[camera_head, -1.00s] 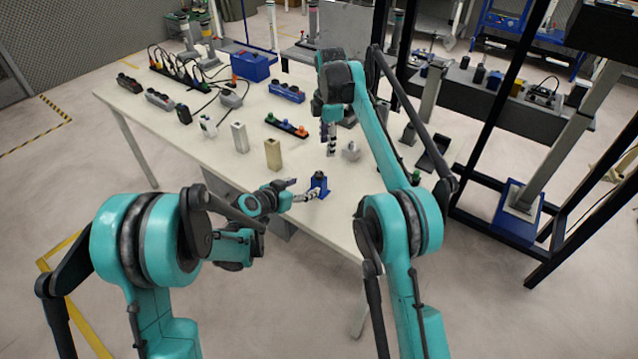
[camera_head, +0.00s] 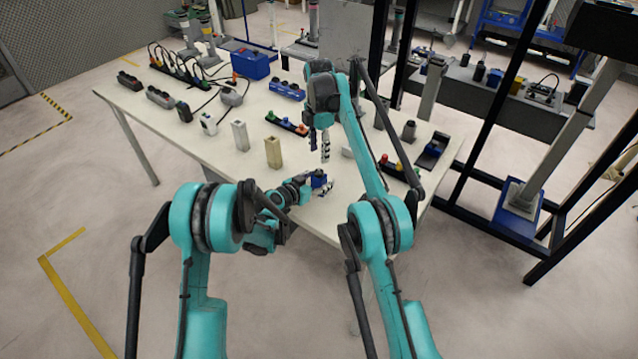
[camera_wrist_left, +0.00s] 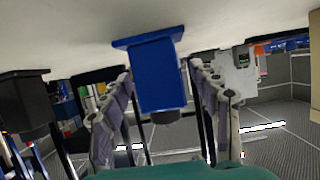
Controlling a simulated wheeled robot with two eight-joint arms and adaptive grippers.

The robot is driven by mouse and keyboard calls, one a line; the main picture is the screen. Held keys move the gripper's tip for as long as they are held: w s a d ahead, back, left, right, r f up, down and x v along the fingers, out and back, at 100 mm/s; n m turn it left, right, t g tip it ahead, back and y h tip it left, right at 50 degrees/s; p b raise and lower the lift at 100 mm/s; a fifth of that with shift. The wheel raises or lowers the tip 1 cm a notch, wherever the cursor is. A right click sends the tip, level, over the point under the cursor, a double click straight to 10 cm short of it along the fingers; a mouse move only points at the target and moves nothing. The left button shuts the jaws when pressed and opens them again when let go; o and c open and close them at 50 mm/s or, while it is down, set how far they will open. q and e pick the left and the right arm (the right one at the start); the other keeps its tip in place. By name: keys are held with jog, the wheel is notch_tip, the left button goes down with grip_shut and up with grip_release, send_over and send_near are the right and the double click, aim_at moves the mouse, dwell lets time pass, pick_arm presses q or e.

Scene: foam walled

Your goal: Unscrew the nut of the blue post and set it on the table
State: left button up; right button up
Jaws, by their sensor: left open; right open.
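The blue post (camera_head: 319,179) stands near the front edge of the white table, partly hidden by my left gripper. In the left wrist view, which is upside down, the blue post (camera_wrist_left: 160,78) points down from the table surface, with a dark grey nut (camera_wrist_left: 166,116) at its free end. My left gripper (camera_head: 326,187) is open, its fingers on either side of the post in the wrist view (camera_wrist_left: 163,88), with gaps on both sides. My right gripper (camera_head: 319,152) is open and empty, pointing down above the table behind the post.
A beige block (camera_head: 273,152) and a pale block (camera_head: 240,136) stand left of the post. A black strip with coloured knobs (camera_head: 287,123) lies behind them. Another such strip (camera_head: 398,168) is right of my right arm.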

pick_arm(q)
grip_shut()
pick_arm(e)
jog(key=m, duration=1.1)
jog(key=shift+m, duration=0.3)
jog(key=m, duration=0.4)
jog(key=shift+m, duration=0.4)
jog(key=m, duration=0.4)
jog(key=shift+m, duration=0.4)
jog(key=m, duration=1.1)
jog(key=shift+m, duration=0.4)
jog(key=m, duration=0.4)
jog(key=shift+m, duration=0.4)
jog(key=m, duration=0.6)
jog(key=shift+m, duration=0.4)
jog(key=m, duration=0.4)
jog(key=shift+m, duration=0.3)
jog(key=shift+f, duration=4)
